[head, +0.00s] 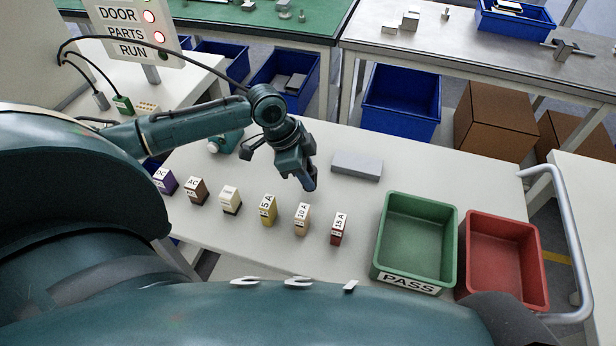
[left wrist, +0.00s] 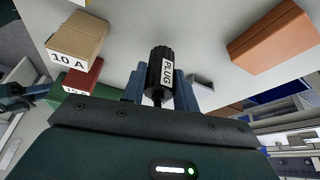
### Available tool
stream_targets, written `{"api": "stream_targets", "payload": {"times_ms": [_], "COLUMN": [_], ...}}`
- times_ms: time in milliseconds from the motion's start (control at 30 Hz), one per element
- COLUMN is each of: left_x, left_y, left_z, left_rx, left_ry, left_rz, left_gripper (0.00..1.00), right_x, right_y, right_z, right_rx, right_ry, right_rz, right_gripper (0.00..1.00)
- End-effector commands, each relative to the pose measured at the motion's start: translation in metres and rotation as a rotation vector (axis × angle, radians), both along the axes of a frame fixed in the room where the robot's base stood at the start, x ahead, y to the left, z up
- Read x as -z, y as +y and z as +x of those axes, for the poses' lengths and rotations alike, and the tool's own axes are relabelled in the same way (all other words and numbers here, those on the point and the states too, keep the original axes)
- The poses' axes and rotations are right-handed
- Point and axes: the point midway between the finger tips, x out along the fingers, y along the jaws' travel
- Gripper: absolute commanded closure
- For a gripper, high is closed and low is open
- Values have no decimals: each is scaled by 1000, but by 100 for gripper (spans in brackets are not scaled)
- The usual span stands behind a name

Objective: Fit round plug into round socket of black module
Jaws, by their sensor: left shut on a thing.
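My left gripper (head: 306,182) is above the white table, behind the row of fuse blocks in the head view. In the left wrist view it is shut on a black ribbed round plug (left wrist: 160,72) with a white PLUG label, held between the two blue-grey fingers. In the head view the plug is not clearly visible, hidden at the gripper. I cannot make out a black module or a round socket in either view. My right gripper is not in view.
Fuse blocks stand in a row, including a yellow one (head: 268,210), a tan 10 A one (head: 302,219) and a red 15 A one (head: 338,229). A grey block (head: 357,166) lies behind. A green PASS tray (head: 450,238) and red tray (head: 541,262) are right.

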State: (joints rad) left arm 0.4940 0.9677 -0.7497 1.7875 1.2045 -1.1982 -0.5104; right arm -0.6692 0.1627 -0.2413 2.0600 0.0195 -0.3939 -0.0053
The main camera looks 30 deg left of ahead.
Motion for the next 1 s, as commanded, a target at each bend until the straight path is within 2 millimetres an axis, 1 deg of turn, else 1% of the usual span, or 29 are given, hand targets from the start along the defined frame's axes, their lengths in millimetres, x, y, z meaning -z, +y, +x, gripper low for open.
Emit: {"api": "stream_targets", "payload": {"times_ms": [33, 133, 467, 500, 700, 767, 1000], "left_x": [9, 19, 23, 23, 23, 23, 21], "left_y": [-1, 0, 0, 0, 0, 0, 0], "left_z": [0, 0, 0, 0, 0, 0, 0], "left_rx": [-1, -1, -1, 0, 0, 0, 0], "left_ry": [4, 1, 0, 0, 0, 0, -1], "left_rz": [-1, -1, 0, 0, 0, 0, 0], "left_gripper": [93, 93, 93, 69, 53, 49, 49], "right_x": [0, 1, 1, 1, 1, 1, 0], "right_y": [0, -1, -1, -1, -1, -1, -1], "right_z": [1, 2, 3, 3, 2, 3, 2], "right_rx": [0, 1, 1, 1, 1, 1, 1], "right_ry": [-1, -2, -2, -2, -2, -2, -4], "right_rz": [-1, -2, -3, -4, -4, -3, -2], "right_gripper": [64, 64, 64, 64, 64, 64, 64]}}
